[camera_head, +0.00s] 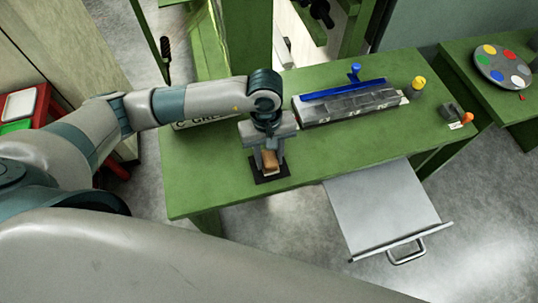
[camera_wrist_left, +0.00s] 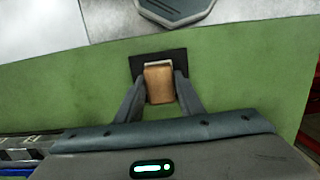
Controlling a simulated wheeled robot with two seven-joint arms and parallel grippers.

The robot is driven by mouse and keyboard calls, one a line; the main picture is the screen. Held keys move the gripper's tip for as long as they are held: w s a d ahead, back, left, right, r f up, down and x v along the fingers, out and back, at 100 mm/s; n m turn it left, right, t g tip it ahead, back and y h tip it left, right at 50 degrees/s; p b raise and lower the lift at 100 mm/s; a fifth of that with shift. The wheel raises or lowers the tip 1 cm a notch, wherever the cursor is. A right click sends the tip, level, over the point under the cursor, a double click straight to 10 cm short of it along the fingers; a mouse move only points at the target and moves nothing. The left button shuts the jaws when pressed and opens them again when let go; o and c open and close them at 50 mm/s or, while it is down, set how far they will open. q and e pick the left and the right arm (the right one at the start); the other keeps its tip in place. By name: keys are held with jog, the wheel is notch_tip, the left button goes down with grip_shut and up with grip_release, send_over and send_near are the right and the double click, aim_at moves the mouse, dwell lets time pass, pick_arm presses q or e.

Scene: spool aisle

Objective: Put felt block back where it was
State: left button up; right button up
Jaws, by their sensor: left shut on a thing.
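The felt block (camera_head: 269,160) is a small tan-brown block at the near edge of the green bench, above or on a dark square mat (camera_head: 270,176). My left gripper (camera_head: 268,153) points down and is shut on the block. In the left wrist view, the block (camera_wrist_left: 159,83) sits between the two fingers (camera_wrist_left: 160,90), with the dark mat (camera_wrist_left: 173,61) behind it. I cannot tell whether the block touches the mat. My right gripper is not in view.
The green bench (camera_head: 320,157) holds a grey slotted block (camera_head: 350,106) with a blue bar (camera_head: 343,90), a yellow-topped item (camera_head: 418,84) and a sign (camera_head: 203,121) behind my arm. An open grey drawer (camera_head: 380,205) juts out in front. A palette disc (camera_head: 502,66) lies on another green table.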

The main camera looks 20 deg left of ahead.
aim_at(268, 153)
pick_arm(q)
jog(key=shift+f, duration=0.15)
jog(key=o, duration=1)
jog(key=shift+r, duration=0.35)
notch_tip(268, 153, up, 12)
jog(key=w+b, duration=0.1)
jog(key=b, duration=0.4)
jog(key=shift+a, duration=0.4)
jog(key=shift+w+f, duration=0.1)
jog(key=shift+f, duration=0.1)
